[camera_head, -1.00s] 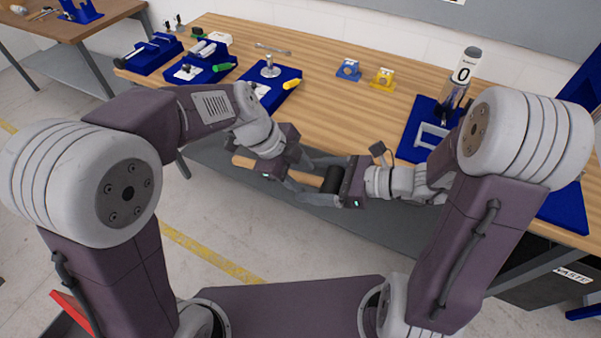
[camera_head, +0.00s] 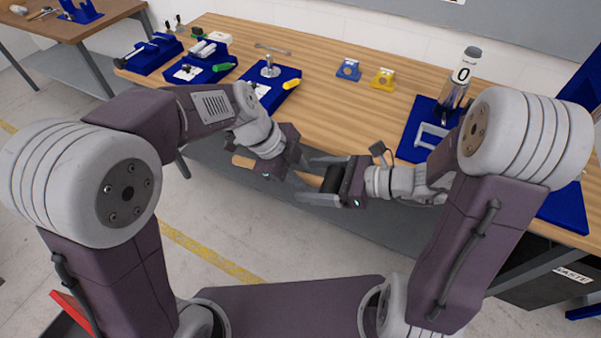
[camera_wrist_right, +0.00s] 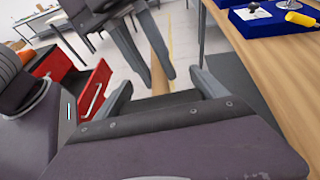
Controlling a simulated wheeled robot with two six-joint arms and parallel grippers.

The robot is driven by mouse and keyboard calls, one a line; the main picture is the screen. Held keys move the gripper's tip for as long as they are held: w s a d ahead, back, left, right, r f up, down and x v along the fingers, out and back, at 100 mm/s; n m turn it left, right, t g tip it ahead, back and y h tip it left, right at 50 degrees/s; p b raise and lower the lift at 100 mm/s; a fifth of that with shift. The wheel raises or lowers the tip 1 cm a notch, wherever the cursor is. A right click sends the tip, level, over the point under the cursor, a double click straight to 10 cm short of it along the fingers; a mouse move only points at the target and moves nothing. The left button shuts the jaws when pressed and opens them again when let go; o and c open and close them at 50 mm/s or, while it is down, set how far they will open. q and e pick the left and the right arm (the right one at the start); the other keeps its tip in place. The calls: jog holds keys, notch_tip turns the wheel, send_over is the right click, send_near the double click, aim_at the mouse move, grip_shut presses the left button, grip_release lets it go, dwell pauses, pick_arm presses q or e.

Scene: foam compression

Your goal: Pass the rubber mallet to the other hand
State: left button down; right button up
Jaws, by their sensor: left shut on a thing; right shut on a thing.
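The rubber mallet has a black head (camera_head: 333,179) and a pale wooden handle (camera_head: 243,161). It is held level in front of the bench, handle end to the left. My left gripper (camera_head: 299,172) is shut on the handle, the wooden end sticking out behind its body. My right gripper (camera_head: 309,179) comes from the right, with its fingers on either side of the mallet, and is shut on it at the head end. In the right wrist view, the handle (camera_wrist_right: 159,72) runs between my right fingers (camera_wrist_right: 160,90). The head is hidden there, and the exact contact is unclear.
The wooden bench (camera_head: 325,105) lies just beyond both grippers. Blue trays with tools (camera_head: 272,90) stand at its left, small blue (camera_head: 348,69) and yellow (camera_head: 382,77) brackets behind, and a blue fixture (camera_head: 415,143) at right. The middle of the bench top is clear.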

dwell(0.6)
jog(key=o, duration=1.8)
jog(key=v, duration=1.2)
jog(key=s+d+f+n+g+h, duration=0.3)
jog(key=d+f+n+h, duration=0.15)
jog(key=f+n, duration=0.2)
jog(key=s+d+f+n+g+h, duration=0.2)
jog(key=s+d+f+n+h, duration=0.15)
jog(key=f+n+h, duration=0.35)
jog(key=w+a+n, duration=0.1)
jog(key=a+n, duration=0.1)
jog(key=n, duration=0.1)
jog(key=w+a+n, duration=0.1)
jog(key=a+n, duration=0.1)
jog(key=n, duration=0.1)
jog(key=w+a+n, duration=0.1)
jog(key=a+n, duration=0.2)
jog(key=shift+w+f+t+h, duration=0.25)
jog(key=shift+t, duration=0.15)
